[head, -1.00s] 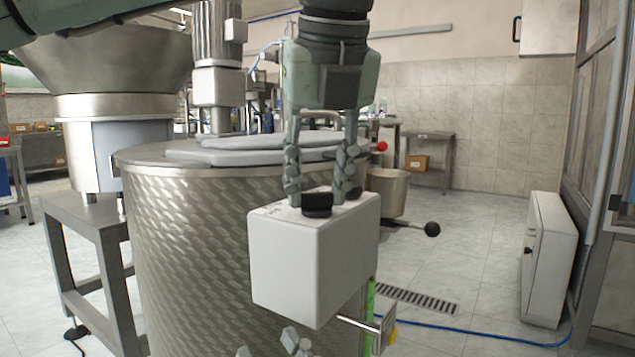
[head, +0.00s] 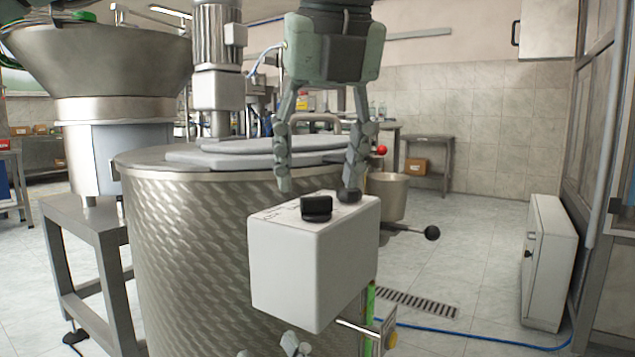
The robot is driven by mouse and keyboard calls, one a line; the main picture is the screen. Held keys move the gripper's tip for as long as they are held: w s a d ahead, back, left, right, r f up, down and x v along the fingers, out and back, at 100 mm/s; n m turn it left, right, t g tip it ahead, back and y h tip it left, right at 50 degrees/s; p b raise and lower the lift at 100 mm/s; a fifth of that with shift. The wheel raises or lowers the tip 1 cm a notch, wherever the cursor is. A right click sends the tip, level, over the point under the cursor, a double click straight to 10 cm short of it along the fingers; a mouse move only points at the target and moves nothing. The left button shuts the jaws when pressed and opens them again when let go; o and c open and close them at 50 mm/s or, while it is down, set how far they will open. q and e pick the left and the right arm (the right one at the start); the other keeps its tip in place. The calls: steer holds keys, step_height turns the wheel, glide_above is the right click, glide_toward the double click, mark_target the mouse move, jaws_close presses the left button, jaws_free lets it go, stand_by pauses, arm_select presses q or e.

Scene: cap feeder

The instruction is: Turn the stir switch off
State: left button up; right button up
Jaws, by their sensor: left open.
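The stir switch is a black rotary knob (head: 316,208) on top of a white box (head: 305,270) in front of the steel tank. Small dark markings lie on the box top, left of and behind the knob; I cannot read them or tell the knob's setting. My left gripper (head: 317,188) points down from above, with its fingers spread wide. One fingertip is behind and left of the knob, the other to its right near the box top. The knob is not gripped. Grey finger-like parts, likely my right gripper (head: 270,348), show at the bottom edge, mostly cut off.
The large steel tank (head: 190,260) with a grey lid (head: 255,152) stands behind the box. A lever with a black ball (head: 432,233) sticks out to the right. A hopper (head: 100,60) is at left, a white cabinet (head: 548,260) at right. The tiled floor between is mostly clear.

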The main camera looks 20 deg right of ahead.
arm_select(q)
steer(key=v, duration=0.9)
steer(key=shift+r, duration=0.15)
